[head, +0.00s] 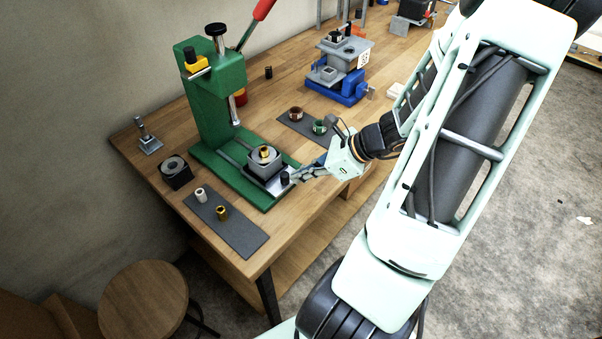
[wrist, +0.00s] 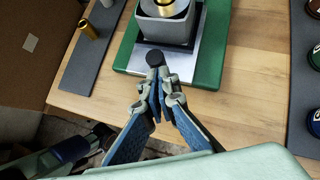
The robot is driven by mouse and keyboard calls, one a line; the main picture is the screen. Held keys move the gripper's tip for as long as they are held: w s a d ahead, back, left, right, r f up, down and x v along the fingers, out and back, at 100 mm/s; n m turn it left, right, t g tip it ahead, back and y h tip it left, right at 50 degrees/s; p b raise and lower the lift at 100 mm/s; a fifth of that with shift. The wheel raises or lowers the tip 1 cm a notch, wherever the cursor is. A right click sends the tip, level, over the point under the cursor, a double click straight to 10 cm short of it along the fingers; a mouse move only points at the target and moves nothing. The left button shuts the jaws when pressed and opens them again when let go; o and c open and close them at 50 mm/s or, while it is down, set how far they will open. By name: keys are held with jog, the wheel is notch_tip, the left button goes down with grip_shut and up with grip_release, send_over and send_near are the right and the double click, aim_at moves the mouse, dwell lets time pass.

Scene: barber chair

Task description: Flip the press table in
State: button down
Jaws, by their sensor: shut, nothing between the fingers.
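The green press (head: 222,95) stands on the wooden bench with its green base reaching forward. The press table is a silver plate (head: 274,187) over the front of that base, bearing a grey block (head: 263,165) with a brass piece (head: 264,152). A black knob (head: 285,177) stands at the plate's front edge. The wrist view shows the plate (wrist: 191,66) and the knob (wrist: 155,58). My gripper (head: 294,177) is shut and empty, its fingertips (wrist: 158,76) right by the knob on its near side. I cannot tell whether they touch it.
A dark mat (head: 232,228) with two small cylinders lies left of the base. Another mat (head: 301,124) with red and green round parts lies to the right. A blue fixture (head: 343,88) stands farther back. Bare bench shows between the base and the front edge.

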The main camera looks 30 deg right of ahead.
aim_at(275, 151)
jog(key=w+a, duration=0.1)
jog(key=w, duration=0.2)
jog(key=w+a, duration=0.1)
jog(key=w, duration=0.2)
jog(key=w+a, duration=0.1)
jog(key=w, duration=0.3)
jog(key=shift+a+b, duration=0.3)
jog(key=shift+b, duration=0.1)
jog(key=shift+r, duration=0.1)
